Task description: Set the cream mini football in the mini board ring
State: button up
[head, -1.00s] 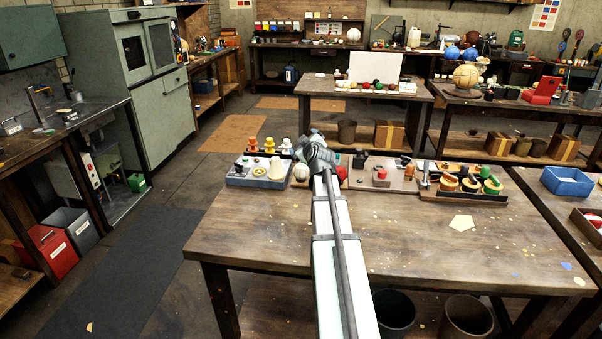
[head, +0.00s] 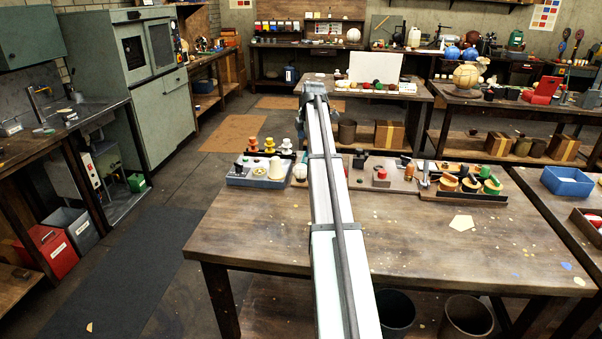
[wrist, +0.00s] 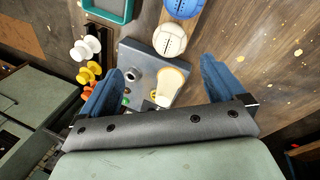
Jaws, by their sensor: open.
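The cream mini football (wrist: 170,40), a pale ball with panel seams, lies at the edge of the blue-grey mini board (wrist: 137,54) in the wrist view. In the head view the ball (head: 300,171) sits just right of the board (head: 238,180), partly behind my arm. The board bears a pale rounded piece (wrist: 172,80) and small knobs. I cannot clearly make out its ring. My gripper (wrist: 163,68) is open and empty above the board, its blue fingers apart. The ball is a little beyond the fingertips in the picture. In the head view the fingers are hidden.
A blue ball (wrist: 183,7) lies beside the cream one. Yellow and white spool-like pieces (wrist: 84,72) stand left of the board, near a teal-rimmed tray (wrist: 128,12). More boards with parts (head: 465,182) stand right of my arm. The table's front (head: 260,235) is clear.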

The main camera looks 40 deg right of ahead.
aim_at(302, 165)
jog(key=shift+n+g, duration=0.3)
jog(key=shift+n, duration=0.5)
jog(key=x, duration=0.5)
jog(key=s+a+x, duration=0.1)
jog(key=x, duration=0.2)
jog(key=shift+w+f, duration=0.1)
jog(key=shift+f, duration=0.3)
jog(key=shift+x, duration=2.7)
jog(key=shift+w+a, duration=0.15)
jog(key=shift+c, duration=0.2)
jog(key=shift+r, duration=0.1)
jog(key=c, duration=1.2)
